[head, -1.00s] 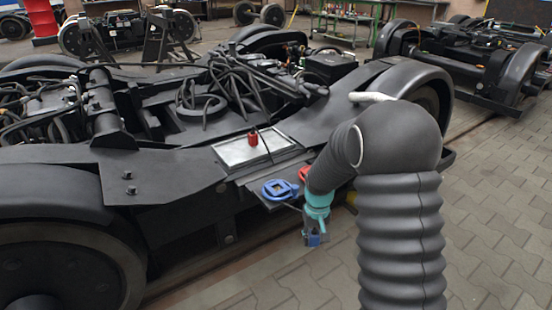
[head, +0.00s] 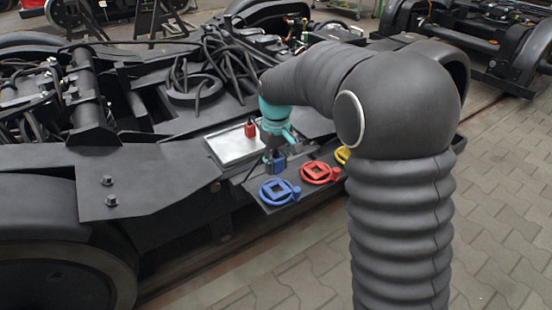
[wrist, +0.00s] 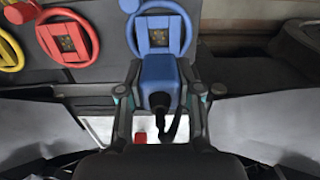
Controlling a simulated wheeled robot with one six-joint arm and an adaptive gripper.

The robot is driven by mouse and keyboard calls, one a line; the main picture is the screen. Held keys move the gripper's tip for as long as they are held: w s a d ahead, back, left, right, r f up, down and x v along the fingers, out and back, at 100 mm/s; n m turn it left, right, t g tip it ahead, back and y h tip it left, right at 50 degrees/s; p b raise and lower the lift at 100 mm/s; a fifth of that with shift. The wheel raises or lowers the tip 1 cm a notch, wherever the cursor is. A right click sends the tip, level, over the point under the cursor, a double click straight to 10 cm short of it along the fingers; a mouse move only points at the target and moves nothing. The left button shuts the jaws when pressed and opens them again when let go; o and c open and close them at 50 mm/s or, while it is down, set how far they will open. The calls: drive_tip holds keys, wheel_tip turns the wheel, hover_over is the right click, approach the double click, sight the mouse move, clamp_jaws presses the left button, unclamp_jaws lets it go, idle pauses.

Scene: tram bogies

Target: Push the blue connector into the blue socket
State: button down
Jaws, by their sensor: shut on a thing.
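My gripper (wrist: 160,95) is shut on the blue connector (wrist: 158,78), a blue block with a black cable leaving its rear; its fingers lie along both sides. The connector also shows in the head view (head: 277,164), below my teal wrist. The blue socket (head: 279,190) is a blue ring with a square centre on the dark shelf; it also shows in the wrist view (wrist: 160,22). In the head view the connector is just behind the socket; in the wrist view it overlaps the ring's lower edge. I cannot tell whether they touch. The connector's front face is hidden.
A red socket (head: 316,172) and a partly hidden yellow socket (head: 343,155) sit beside the blue one on the shelf. A red connector (head: 250,129) stands on a silver tray (head: 226,151). Dark bogie parts and hoses surround them; the paved floor (head: 480,230) is open.

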sight(277, 157)
drive_tip(key=shift+d+f, duration=0.1)
drive_tip(key=shift+f, duration=0.05)
drive_tip(key=shift+f+b, duration=2.25)
drive_tip(key=shift+f, duration=0.5)
drive_tip(key=shift+p, duration=0.45)
drive_tip(key=shift+f, duration=0.5)
idle(0.6)
drive_tip(key=c, duration=0.7)
unclamp_jaws()
wheel_tip(277, 157, up, 12)
